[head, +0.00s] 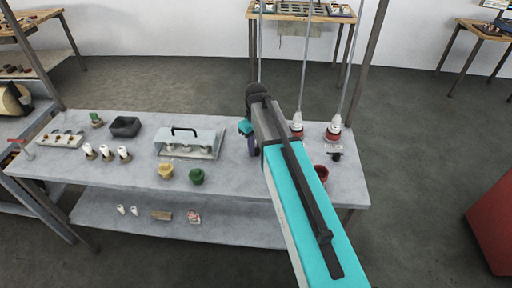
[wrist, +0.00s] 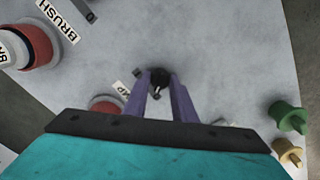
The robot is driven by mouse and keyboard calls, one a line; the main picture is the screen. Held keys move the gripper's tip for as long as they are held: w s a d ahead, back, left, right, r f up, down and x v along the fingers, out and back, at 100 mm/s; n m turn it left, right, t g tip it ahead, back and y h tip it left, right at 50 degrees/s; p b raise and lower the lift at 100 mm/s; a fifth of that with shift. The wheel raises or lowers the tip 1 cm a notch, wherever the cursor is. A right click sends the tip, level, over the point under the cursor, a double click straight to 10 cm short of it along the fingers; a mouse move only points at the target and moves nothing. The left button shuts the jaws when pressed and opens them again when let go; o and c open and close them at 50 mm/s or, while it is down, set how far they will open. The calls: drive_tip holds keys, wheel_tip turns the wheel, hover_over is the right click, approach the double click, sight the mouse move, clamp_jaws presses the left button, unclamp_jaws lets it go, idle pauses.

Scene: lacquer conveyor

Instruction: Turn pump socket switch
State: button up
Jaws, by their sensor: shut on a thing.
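The pump socket switch (wrist: 158,76) shows in the wrist view as a small dark knob on the grey table top. My gripper (wrist: 160,88) has its two purple fingers on either side of it, shut on it. A partly hidden label ending in "MP" (wrist: 122,88) lies just left of the fingers. A red round socket (wrist: 105,102) beside it is mostly covered by my gripper. In the head view my gripper (head: 252,146) reaches down at the table's right part, and my arm hides the switch. How far the knob is turned cannot be told.
Another red-and-white socket (wrist: 36,45) has a "BRUSH" label (wrist: 60,20) beside it. Green (head: 197,177) and yellow (head: 166,171) plugs stand left of my gripper. A clear-lidded case (head: 190,143) stands behind them. Hanging cables come down at the table's right end.

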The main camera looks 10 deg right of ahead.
sight(256, 148)
drive_tip(key=o, duration=1)
drive_tip(key=shift+o, duration=0.2)
drive_tip(key=shift+r, duration=0.1)
wheel_tip(256, 148, up, 14)
drive_tip(key=b, duration=0.3)
drive_tip(key=shift+f, duration=0.25)
idle(0.4)
